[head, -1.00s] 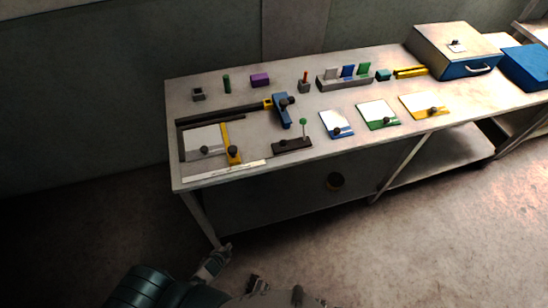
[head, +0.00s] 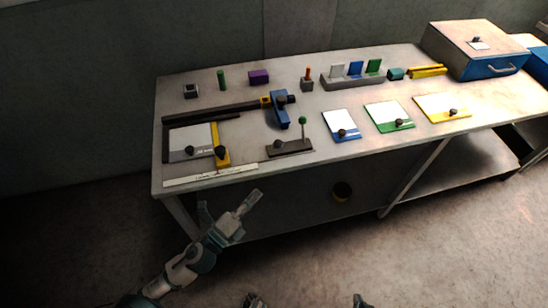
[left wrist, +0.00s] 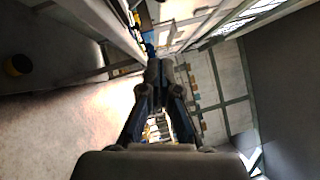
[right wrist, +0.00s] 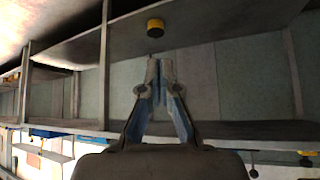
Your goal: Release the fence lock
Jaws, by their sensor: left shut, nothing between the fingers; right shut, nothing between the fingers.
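On the bench, a blue clamp-like block (head: 280,108) with a dark knob sits on a long dark rail (head: 212,112). A dark base (head: 289,148) carries an upright lever with a green knob (head: 303,120). I cannot tell which part is the fence lock. My left gripper (head: 252,198) is in front of the bench's front edge, apart from these parts; its fingers are closed and empty in the left wrist view (left wrist: 160,68). My right gripper (right wrist: 159,65) is closed and empty, below bench-top level.
Blue (head: 341,125), green (head: 390,116) and yellow (head: 442,108) framed plates lie on the bench. Behind are a slotted grey holder (head: 352,82), a purple block (head: 259,77) and a green peg (head: 222,80). A large box (head: 476,50) stands right. A ruler-like strip (head: 210,175) lies along the front edge.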

